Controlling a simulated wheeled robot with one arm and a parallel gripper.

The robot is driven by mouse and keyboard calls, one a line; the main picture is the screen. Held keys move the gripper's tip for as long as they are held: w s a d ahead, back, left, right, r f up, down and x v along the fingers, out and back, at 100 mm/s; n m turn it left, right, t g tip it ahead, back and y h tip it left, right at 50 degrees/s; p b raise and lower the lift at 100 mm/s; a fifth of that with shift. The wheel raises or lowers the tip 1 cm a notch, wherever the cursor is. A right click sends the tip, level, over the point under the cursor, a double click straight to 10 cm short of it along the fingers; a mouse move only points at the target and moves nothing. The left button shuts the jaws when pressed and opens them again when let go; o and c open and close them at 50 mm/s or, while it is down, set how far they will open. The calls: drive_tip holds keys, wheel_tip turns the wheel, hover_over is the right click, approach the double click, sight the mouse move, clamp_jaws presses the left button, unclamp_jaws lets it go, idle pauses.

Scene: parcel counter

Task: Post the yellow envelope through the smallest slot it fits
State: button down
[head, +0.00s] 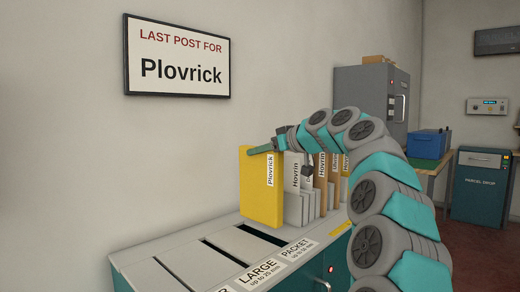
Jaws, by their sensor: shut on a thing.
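The yellow envelope (261,190), thick and labelled Plovrick, stands upright at the near end of a row of mail on the grey counter (150,252). My gripper (264,149) is shut on its top edge; the far finger is hardly visible. I cannot tell whether the envelope's bottom touches the counter. Nearer, the counter top has several slots, with a dark opening (263,235) just in front of the envelope. Labels read LARGE (259,273), up to 20 mm, and PACKET (297,250), up to 50 mm. A further label at the lower edge is cut off.
White envelopes (292,200) and brown ones (320,187), some marked Hovrin, stand close behind the yellow one. A wall sign (178,57) reads LAST POST FOR Plovrick. A grey cabinet (360,85), a blue box (428,144) and a parcel drop (481,185) are farther back.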

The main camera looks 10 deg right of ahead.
sight(281, 192)
drive_tip(key=shift+f+b, duration=1.95)
drive_tip(key=shift+f, duration=1.5)
drive_tip(key=shift+f+b, duration=2.6)
drive_tip(key=shift+f, duration=0.3)
drive_tip(key=shift+c, duration=1.8)
unclamp_jaws()
drive_tip(key=shift+f, duration=0.1)
drive_tip(key=v, duration=0.8)
